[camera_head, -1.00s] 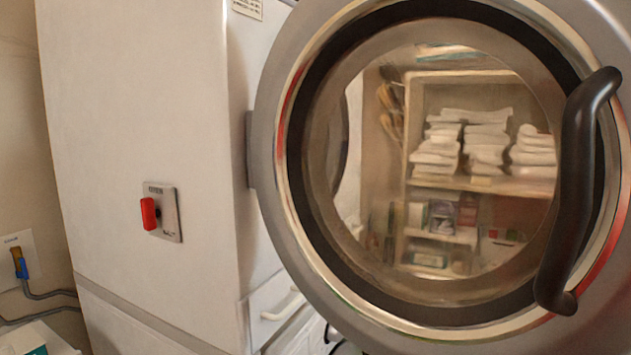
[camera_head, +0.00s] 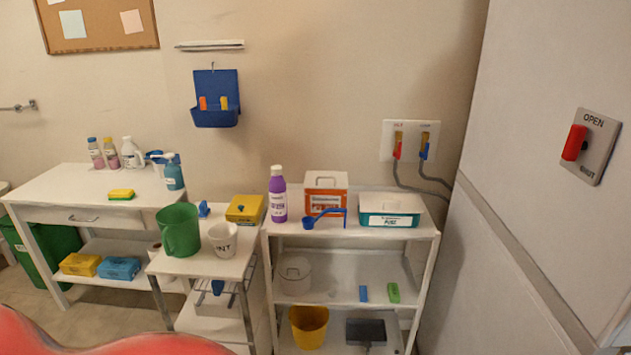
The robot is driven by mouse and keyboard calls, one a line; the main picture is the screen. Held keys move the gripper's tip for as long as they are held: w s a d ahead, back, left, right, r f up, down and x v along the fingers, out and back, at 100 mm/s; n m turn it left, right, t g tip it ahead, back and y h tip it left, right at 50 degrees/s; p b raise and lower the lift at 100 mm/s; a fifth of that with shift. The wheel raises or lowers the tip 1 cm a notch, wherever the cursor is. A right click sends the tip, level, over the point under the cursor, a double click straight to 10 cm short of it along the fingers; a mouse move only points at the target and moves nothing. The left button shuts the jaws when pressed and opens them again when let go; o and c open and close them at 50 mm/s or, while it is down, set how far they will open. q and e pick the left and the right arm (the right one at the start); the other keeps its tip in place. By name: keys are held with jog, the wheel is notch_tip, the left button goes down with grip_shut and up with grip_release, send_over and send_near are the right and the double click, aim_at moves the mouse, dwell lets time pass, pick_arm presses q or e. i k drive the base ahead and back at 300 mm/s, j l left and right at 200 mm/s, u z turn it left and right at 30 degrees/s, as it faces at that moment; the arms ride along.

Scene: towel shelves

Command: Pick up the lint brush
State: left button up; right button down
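I cannot make out the lint brush for certain. On the white shelf unit at centre right, a blue scoop-like tool with a long handle (camera_head: 312,223) lies on the top. A small blue block (camera_head: 363,293) and a small green block (camera_head: 393,292) lie on the middle shelf; they are too small to identify. A dark flat pan-like item (camera_head: 366,331) lies on the bottom shelf. Neither of my grippers is in view.
The shelf unit (camera_head: 434,235) also holds a purple bottle (camera_head: 278,195), boxes and a yellow bucket (camera_head: 309,326). A cart with a green jug (camera_head: 178,230) and a white table (camera_head: 60,203) stand left. A tall white cabinet (camera_head: 530,190) closes the right side.

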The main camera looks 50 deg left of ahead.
aim_at(204, 211)
jog(key=u, duration=2.2)
jog(key=i+j+u, duration=0.15)
jog(key=i+j, duration=0.35)
jog(key=i+j+u, duration=0.2)
jog(key=i+j, duration=0.25)
jog(key=i, duration=0.15)
